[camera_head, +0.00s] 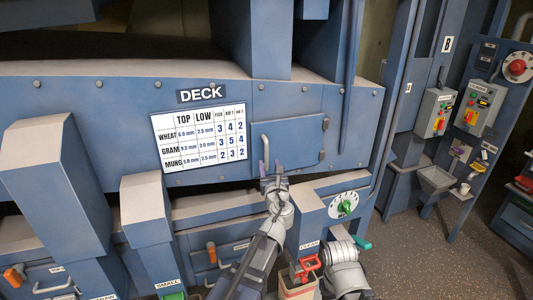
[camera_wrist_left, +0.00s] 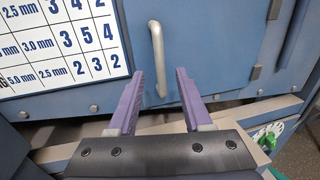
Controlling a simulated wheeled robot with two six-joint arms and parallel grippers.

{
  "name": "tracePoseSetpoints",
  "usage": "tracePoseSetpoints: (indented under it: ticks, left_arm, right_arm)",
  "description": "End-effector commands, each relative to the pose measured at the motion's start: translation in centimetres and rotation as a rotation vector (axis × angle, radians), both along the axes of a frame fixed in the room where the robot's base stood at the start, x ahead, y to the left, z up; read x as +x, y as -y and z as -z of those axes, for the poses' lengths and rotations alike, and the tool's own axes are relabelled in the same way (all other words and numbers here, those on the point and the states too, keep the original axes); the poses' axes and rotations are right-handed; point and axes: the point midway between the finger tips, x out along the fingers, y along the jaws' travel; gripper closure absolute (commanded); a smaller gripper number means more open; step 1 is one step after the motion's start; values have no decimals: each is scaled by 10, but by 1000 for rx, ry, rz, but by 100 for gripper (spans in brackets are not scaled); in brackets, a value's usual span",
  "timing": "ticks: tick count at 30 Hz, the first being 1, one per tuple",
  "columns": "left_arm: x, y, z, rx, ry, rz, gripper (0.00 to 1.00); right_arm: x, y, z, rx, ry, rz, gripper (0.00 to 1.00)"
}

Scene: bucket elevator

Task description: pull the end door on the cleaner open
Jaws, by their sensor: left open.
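The end door (camera_head: 295,142) is a blue, flat panel with a pale vertical bar handle (camera_head: 265,148) on its left side. It looks shut, flush with the cleaner's blue front. My left gripper (camera_head: 272,172) is open just in front of the handle's lower part. In the left wrist view, the handle (camera_wrist_left: 157,55) stands upright on the door (camera_wrist_left: 205,55). Its lower end shows in the gap between the purple fingers of the left gripper (camera_wrist_left: 157,85). No finger clearly touches it. My right gripper does not show.
A white deck chart (camera_head: 198,138) is left of the door. Below right is a dial with a green knob (camera_head: 346,206). A red handle (camera_head: 308,268) sits by the bin at the bottom. Control boxes (camera_head: 437,112) are on the right, with open floor (camera_head: 415,245) below.

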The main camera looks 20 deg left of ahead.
Motion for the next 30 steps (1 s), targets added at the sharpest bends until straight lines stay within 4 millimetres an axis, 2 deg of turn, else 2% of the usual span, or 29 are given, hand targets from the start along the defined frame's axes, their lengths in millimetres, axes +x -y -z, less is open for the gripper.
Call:
tracePoseSetpoints:
  ticks: [15,24,25,30]
  left_arm:
    - [64,-26,0,-4,2,-1,50]
    - [67,-28,0,-4,1,-1,50]
    - [67,-28,0,-4,1,-1,52]
    - [67,-28,0,-4,1,-1,71]
  right_arm:
    - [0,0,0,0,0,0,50]
    - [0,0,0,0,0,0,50]
    - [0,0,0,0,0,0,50]
    - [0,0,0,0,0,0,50]
